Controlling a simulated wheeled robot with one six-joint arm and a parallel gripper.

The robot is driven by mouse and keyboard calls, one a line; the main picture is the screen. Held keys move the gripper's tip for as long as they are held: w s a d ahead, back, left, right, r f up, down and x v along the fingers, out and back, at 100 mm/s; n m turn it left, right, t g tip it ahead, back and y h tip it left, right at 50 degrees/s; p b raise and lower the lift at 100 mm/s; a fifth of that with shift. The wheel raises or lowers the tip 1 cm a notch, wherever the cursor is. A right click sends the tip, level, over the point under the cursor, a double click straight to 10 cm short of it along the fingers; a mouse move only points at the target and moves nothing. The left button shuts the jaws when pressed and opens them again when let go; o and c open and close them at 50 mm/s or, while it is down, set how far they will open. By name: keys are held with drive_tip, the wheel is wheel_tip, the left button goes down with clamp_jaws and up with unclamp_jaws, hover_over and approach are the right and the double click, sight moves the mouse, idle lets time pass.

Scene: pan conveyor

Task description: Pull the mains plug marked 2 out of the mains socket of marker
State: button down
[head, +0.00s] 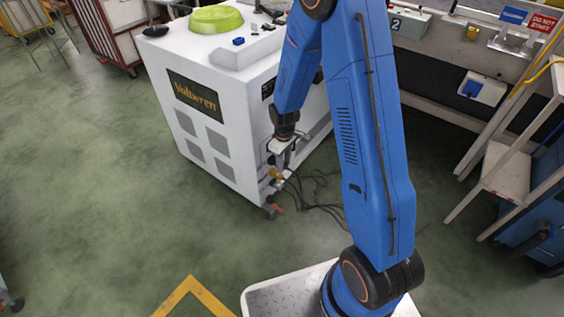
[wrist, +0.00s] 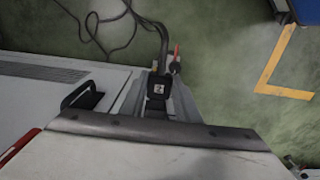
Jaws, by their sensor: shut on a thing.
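A black mains plug (wrist: 158,88) with a label reading 2 sits between the two grey fingers of my gripper (wrist: 157,80) in the wrist view. My gripper is shut on it. A dark cable runs from the plug away toward the floor. In the head view my gripper (head: 283,152) is low beside the right side of the white Voltwren cabinet (head: 215,135), and the plug is too small to make out. I cannot tell whether the plug is seated in anything; no socket face shows at the fingers.
Loose dark cables (head: 320,190) lie on the green floor beside the cabinet. At the back right are a box marked 2 (head: 408,23) and a white wall box with a blue part (head: 483,90). A wooden stand (head: 510,165) stands at the right. Open floor lies at the left.

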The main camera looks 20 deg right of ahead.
drive_tip(key=shift+s+d, duration=0.55)
drive_tip(key=shift+s, duration=0.15)
wheel_tip(320, 180, up, 8)
drive_tip(key=shift+f, duration=0.25)
idle(0.8)
